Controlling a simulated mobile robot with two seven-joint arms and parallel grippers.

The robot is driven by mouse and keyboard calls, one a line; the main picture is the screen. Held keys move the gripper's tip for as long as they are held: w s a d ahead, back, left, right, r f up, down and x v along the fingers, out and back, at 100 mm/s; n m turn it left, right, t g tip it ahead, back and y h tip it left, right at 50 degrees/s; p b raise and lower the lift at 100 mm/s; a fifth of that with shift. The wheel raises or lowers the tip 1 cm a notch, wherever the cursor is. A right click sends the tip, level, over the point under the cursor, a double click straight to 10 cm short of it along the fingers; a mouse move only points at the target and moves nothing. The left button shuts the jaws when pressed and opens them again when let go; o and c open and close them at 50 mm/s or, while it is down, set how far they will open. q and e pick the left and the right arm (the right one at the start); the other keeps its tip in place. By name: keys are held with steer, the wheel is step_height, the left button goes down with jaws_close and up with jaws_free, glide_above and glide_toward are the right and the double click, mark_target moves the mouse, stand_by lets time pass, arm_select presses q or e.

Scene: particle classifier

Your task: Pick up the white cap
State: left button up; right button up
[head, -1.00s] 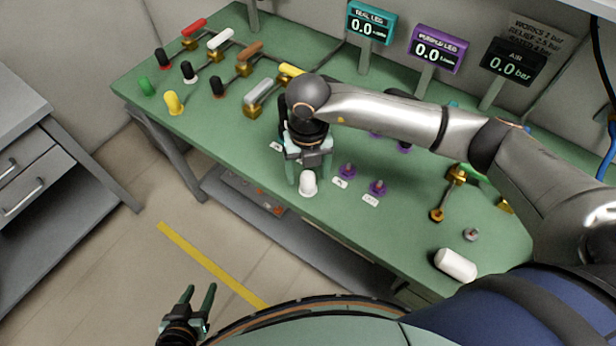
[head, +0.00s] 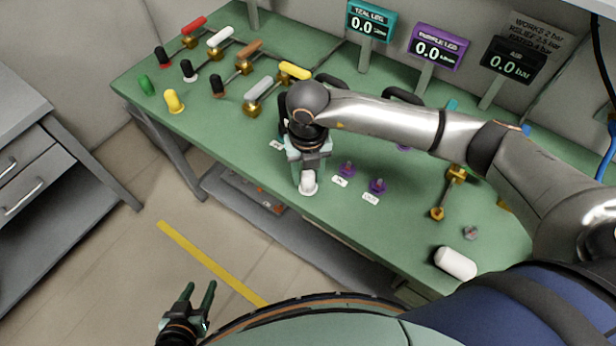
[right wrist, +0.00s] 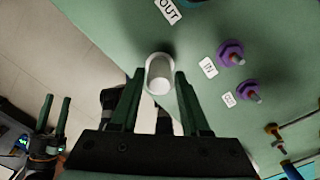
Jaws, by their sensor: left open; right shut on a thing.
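The white cap (head: 308,183) is a small rounded piece with a flared rim at the front edge of the green bench. It also shows between the fingertips in the right wrist view (right wrist: 160,73). My right gripper (head: 307,172) reaches down over it from above, shut on it. The fingers hide part of its sides, and I cannot tell whether it touches the bench. My left gripper (head: 200,298) is open and empty, low over the floor, away from the bench.
Purple fittings (head: 347,168) with IN and OUT labels stand just right of the cap. A white cylinder (head: 455,264) lies near the right front edge. Coloured-handled valves (head: 259,88) and loose coloured caps (head: 173,101) fill the left of the green bench (head: 240,135).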

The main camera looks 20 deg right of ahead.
jaws_close()
steer(key=shift+r, duration=0.1)
steer(key=shift+r, duration=0.65)
steer(key=s+d+r+b, duration=0.1)
steer(key=s+r, duration=1)
steer(key=s, duration=0.3)
steer(key=shift+d+r, duration=0.15)
steer(key=shift+r, duration=0.1)
steer(key=shift+r, duration=0.15)
steer(key=shift+r+p, duration=1.75)
steer(key=shift+r, duration=0.4)
